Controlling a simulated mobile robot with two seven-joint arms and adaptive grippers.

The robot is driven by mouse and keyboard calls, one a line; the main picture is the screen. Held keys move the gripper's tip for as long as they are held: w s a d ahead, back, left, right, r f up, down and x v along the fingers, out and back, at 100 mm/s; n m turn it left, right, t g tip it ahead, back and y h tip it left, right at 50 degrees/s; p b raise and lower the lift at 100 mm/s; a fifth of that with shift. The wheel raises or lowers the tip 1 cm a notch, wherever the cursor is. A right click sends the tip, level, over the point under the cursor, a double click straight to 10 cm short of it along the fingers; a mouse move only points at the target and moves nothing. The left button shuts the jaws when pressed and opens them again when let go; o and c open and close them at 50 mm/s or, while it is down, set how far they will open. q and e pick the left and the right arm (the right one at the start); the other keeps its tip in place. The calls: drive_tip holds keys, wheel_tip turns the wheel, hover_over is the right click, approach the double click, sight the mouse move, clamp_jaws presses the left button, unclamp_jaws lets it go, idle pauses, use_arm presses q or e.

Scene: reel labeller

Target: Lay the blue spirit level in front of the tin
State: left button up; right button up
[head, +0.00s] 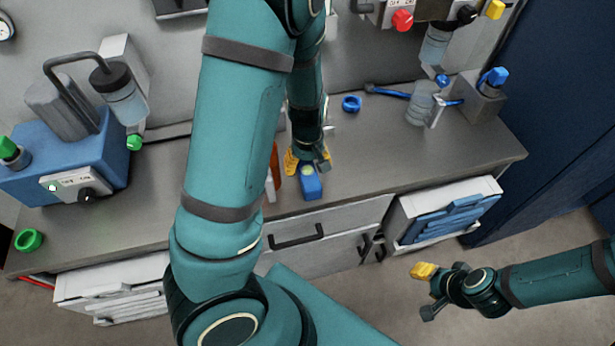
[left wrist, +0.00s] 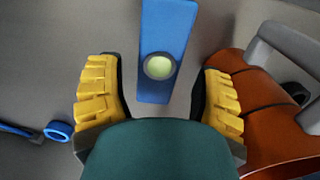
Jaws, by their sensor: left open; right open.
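The blue spirit level (head: 312,188), with a pale green round vial, lies on the grey bench near its front edge. In the left wrist view the level (left wrist: 167,35) extends between my open yellow fingertips (left wrist: 160,95), with gaps on both sides. My left gripper (head: 307,162) is low over the bench at the level's far end, not closed on it. An orange-brown rounded object (left wrist: 265,100) is close beside one finger; it shows partly behind my arm (head: 275,165). I cannot tell whether it is the tin. My right gripper (head: 428,291) is open and empty, in front of the bench.
A blue ring (head: 351,104) and a blue-handled tool (head: 388,92) lie farther back. A clear bottle (head: 420,104) stands at right, a blue machine (head: 75,165) at left. Drawers are below. The bench right of the level is clear; my left arm hides its middle.

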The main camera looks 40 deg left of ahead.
sight(308, 170)
use_arm(q)
wheel_tip(308, 170, down, 5)
drive_tip(key=shift+w+f+b, duration=0.1)
drive_tip(key=shift+b, duration=0.85)
drive_tip(key=c, duration=1.1)
